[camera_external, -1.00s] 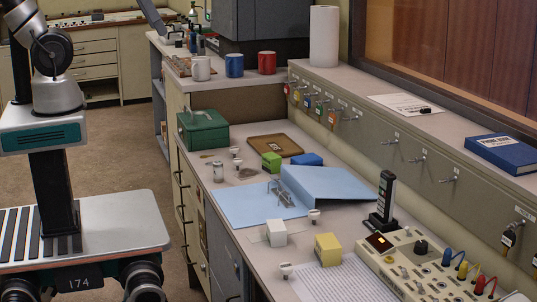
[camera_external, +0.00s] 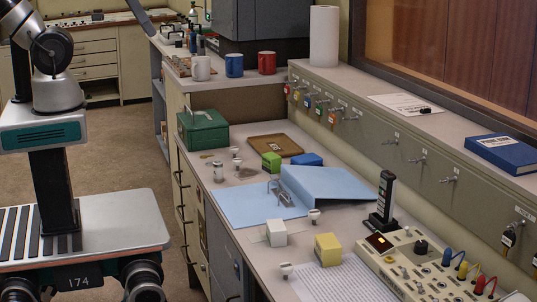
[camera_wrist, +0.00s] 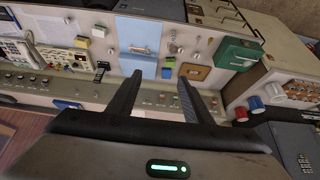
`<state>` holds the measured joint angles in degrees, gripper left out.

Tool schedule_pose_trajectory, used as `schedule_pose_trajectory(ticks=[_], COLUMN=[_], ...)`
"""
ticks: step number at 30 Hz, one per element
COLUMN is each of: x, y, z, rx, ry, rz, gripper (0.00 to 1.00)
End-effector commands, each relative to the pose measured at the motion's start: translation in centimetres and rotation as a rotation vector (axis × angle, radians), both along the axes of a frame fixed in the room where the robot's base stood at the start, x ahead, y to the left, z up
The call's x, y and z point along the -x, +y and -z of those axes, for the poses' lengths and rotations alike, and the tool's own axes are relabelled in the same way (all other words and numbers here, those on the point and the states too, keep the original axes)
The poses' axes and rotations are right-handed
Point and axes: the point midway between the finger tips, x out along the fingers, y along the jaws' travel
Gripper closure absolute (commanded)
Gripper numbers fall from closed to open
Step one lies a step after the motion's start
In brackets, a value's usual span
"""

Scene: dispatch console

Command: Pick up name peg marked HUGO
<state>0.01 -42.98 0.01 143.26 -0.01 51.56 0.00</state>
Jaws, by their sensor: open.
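No lettering HUGO can be read in either view. Small white peg-like pieces stand on the desk: two near the green box (camera_external: 234,151) (camera_external: 237,164), one by the blue folder (camera_external: 314,217) and one at the front edge (camera_external: 286,270). Any marks on them are too small to read. A brown tray (camera_external: 291,152) holds a small dark piece with pale marks; the tray also shows in the wrist view (camera_wrist: 204,73). My gripper (camera_wrist: 160,77) is open and empty, its two dark fingers apart above the desk and shelf.
The light-blue folder (camera_external: 335,184), a green block (camera_external: 271,162), a yellow block (camera_external: 327,249) and a white block (camera_external: 276,233) lie on the desk. Several mugs (camera_external: 235,65) stand behind. A console (camera_external: 425,271) fills the front right. A raised shelf with hooks (camera_external: 380,130) runs along the wall.

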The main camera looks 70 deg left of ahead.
Motion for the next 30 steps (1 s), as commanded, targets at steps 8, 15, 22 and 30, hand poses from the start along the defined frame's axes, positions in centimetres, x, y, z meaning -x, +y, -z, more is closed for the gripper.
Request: schedule_pose_trajectory(ticks=[8,15,22,30], x=[-0.2,-5.7,-15.6,-25.7], y=[0.1,2.1,7.1,15.4], z=[0.0,1.0,5.2,16.2], rx=[-0.003,-0.078,-0.167,-0.193], ry=[0.003,0.089,0.234,0.385], rz=[0.002,0.087,0.263,0.486], gripper=[0.54,0.54,0.54,0.54])
